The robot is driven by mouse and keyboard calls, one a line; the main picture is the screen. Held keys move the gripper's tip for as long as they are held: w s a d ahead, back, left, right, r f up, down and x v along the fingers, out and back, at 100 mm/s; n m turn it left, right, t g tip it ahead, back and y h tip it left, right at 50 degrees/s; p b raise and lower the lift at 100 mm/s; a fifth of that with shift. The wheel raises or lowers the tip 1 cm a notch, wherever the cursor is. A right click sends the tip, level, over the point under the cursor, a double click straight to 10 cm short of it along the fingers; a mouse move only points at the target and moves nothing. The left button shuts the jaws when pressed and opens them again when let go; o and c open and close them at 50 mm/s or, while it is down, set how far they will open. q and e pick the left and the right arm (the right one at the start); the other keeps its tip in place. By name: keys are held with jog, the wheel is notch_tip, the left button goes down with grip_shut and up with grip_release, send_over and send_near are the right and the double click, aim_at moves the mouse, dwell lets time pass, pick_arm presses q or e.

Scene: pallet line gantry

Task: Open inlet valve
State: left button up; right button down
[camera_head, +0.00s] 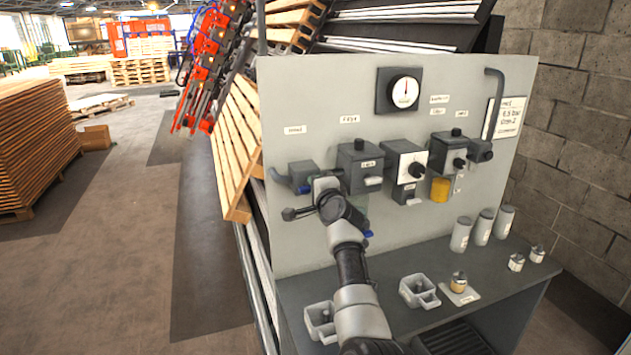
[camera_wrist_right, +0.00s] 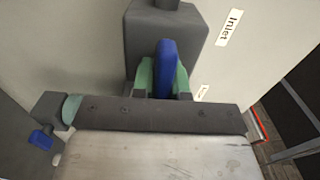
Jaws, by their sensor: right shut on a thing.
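The inlet valve (camera_head: 302,174) is a dark grey block at the left end of the grey panel, below a small label. In the right wrist view its body (camera_wrist_right: 165,35) is at the top, with the "Inlet" label (camera_wrist_right: 229,27) beside it. My right gripper (camera_wrist_right: 163,78) has green pads on both sides of the valve's blue handle (camera_wrist_right: 166,68) and is shut on it. In the head view my right arm reaches up from the bottom, and the gripper (camera_head: 318,188) partly hides the valve. My left gripper is out of view.
The panel (camera_head: 440,220) carries other valve blocks, a regulator with a yellow bowl (camera_head: 440,189) and a round gauge (camera_head: 405,92). Pallets (camera_head: 237,145) lean close at the panel's left.

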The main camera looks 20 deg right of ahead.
jog(key=shift+f+m, duration=0.1)
jog(key=shift+m, duration=0.2)
jog(key=c, duration=1.1)
grip_release()
jog(key=s+p, duration=0.4)
jog(key=s, duration=0.1)
jog(key=s+p, duration=0.3)
jog(key=s, duration=0.2)
jog(key=shift+s+d+p, duration=0.2)
jog(key=shift+s+p, duration=0.2)
